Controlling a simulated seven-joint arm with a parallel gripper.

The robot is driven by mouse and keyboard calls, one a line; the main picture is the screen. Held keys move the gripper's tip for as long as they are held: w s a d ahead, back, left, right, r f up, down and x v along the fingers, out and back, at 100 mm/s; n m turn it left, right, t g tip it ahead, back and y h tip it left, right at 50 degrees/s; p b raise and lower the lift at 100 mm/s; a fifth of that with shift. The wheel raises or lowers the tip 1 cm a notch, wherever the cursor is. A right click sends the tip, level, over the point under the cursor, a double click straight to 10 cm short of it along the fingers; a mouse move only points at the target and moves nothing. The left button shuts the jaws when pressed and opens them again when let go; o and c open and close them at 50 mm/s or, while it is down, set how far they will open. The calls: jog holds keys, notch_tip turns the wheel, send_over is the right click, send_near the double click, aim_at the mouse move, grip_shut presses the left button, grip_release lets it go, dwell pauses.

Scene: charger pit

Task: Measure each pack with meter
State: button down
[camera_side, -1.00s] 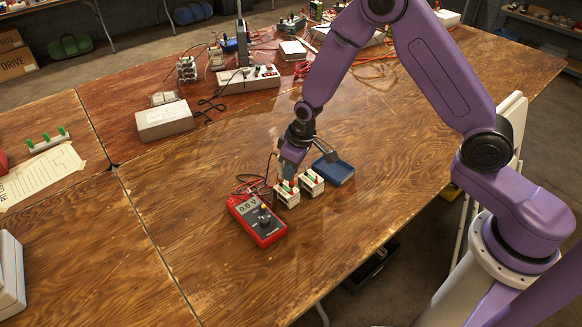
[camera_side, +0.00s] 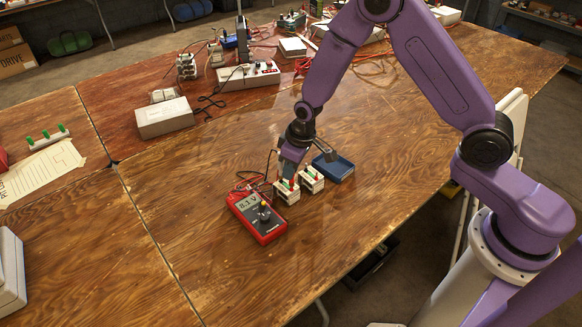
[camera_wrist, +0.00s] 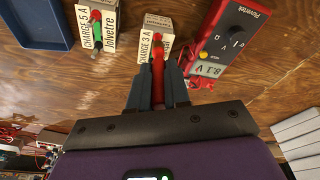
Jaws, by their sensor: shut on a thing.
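My gripper (camera_side: 289,172) is shut on a red probe (camera_wrist: 158,84) and points it down at the nearer white pack (camera_side: 287,194), labelled "CHARGE 3 A" in the wrist view (camera_wrist: 150,40). The probe's tip is at the top of that pack; the exact contact is hidden. The second pack (camera_side: 312,183) stands just to its right, labelled "CHARGE 5 A" in the wrist view (camera_wrist: 95,35). Both packs have red and green parts on top. The red meter (camera_side: 257,219) lies left of the packs and reads 8.1 V; it also shows in the wrist view (camera_wrist: 230,40).
A blue tray (camera_side: 345,175) lies behind the packs and looks empty. Red and black leads (camera_side: 246,187) curl beside the meter. A white box (camera_side: 165,118) and a switched power strip (camera_side: 248,77) stand farther back.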

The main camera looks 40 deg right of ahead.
jog(key=shift+f, duration=0.25)
dwell(0.5)
jog(key=c, duration=0.7)
grip_release()
jog(key=shift+w+a+v, duration=0.1)
jog(key=shift+w+v, duration=0.1)
jog(key=shift+v, duration=0.9)
jog(key=shift+w+a+v, duration=0.1)
jog(key=shift+w+v, duration=0.15)
jog(key=shift+v, duration=0.9)
jog(key=shift+w+a+v, duration=0.1)
jog(key=shift+w+v, duration=0.1)
jog(key=shift+v, duration=0.9)
jog(key=shift+r, duration=0.45)
